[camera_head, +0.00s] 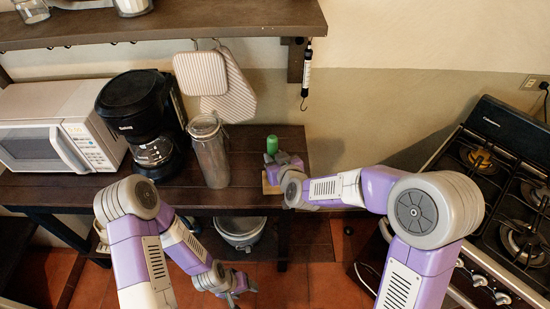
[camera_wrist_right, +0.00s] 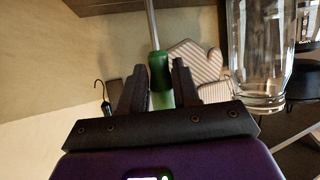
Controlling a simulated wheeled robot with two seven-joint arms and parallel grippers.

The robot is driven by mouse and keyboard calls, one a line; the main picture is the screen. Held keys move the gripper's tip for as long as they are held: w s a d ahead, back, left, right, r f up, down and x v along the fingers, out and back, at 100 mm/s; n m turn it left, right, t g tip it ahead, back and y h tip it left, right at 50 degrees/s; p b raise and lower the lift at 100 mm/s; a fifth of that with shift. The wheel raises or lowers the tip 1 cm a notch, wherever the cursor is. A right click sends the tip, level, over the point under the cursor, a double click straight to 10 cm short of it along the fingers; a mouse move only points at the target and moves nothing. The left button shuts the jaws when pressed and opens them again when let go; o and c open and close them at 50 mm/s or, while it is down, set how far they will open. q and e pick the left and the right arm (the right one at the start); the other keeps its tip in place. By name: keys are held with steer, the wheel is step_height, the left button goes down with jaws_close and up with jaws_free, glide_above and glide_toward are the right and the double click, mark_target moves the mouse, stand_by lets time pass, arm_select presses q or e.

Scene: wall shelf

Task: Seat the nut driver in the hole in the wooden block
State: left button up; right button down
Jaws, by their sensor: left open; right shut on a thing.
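The nut driver has a green handle (camera_head: 272,144) that stands up beside my right gripper (camera_head: 277,160) in the head view. In the right wrist view the handle (camera_wrist_right: 160,70) sits between the fingers of my right gripper (camera_wrist_right: 160,90), which is shut on it. Its metal shaft (camera_wrist_right: 150,25) runs out of the top of that picture, so its tip is hidden. The wooden block (camera_head: 268,187) shows in part on the table under my right gripper; its hole is hidden. My left gripper (camera_head: 238,289) is open and empty, low in front of the table.
A glass jar (camera_head: 209,155) stands on the table (camera_head: 238,195) left of my right gripper, and also shows in the wrist view (camera_wrist_right: 258,60). A coffee maker (camera_head: 142,120) and microwave (camera_head: 60,130) stand further left. A stove (camera_head: 500,190) is at right. A shelf (camera_head: 170,22) hangs above.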

steer(key=shift+f, duration=0.15)
steer(key=c, duration=0.7)
jaws_free()
steer(key=shift+c, duration=0.2)
steer(key=v, duration=0.7)
steer(key=shift+s, duration=0.25)
steer(key=shift+d, duration=0.1)
